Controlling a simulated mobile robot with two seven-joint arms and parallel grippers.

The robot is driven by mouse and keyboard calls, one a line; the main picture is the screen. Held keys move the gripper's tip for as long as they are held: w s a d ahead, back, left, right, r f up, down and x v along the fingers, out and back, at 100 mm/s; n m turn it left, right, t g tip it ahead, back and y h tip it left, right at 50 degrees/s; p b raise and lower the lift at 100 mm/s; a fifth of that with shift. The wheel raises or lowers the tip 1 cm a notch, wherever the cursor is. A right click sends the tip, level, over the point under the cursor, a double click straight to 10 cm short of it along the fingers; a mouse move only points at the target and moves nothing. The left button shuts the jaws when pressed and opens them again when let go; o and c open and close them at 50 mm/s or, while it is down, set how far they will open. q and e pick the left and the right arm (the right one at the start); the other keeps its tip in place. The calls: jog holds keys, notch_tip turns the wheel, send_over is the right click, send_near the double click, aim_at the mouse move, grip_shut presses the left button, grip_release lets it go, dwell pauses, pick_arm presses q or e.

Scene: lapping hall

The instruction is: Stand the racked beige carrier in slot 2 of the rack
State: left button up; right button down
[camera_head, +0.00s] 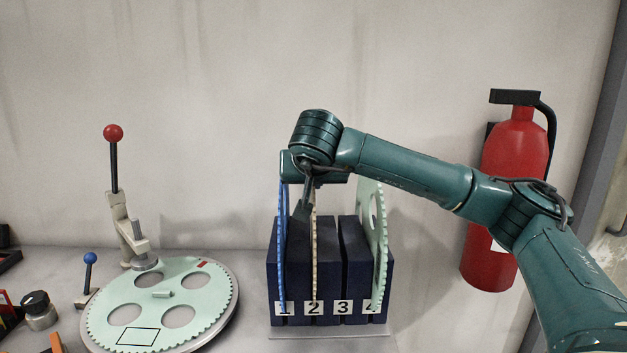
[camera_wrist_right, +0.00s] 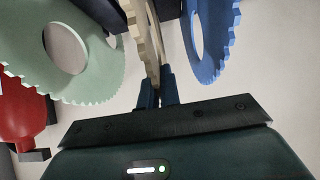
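The rack (camera_head: 330,300) is dark blue with slots labelled 1 to 4. The beige toothed carrier (camera_head: 314,255) stands edge-on and upright at slot 2, its lower edge just above the number 2 label; whether it is fully seated is hidden. It also shows in the right wrist view (camera_wrist_right: 147,35). My right gripper (camera_head: 309,192) is above the rack at the carrier's top. In the right wrist view its two fingers (camera_wrist_right: 158,92) are close together with the beige rim between them, so it appears shut on it. My left gripper is not in view.
A blue carrier (camera_head: 282,250) stands in slot 1 and a mint green carrier (camera_head: 378,240) in slot 4; slot 3 looks empty. Left is a round plate with a mint carrier (camera_head: 195,285) and a red-knobbed lever (camera_head: 114,160). A fire extinguisher (camera_head: 510,200) hangs at right.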

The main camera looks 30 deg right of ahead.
jog(key=shift+f+b, duration=0.45)
jog(key=shift+f, duration=0.2)
jog(key=c, duration=1.5)
grip_release()
jog(key=shift+c, duration=0.2)
jog(key=shift+f, duration=0.1)
jog(key=v, duration=1.3)
jog(key=shift+a, duration=0.1)
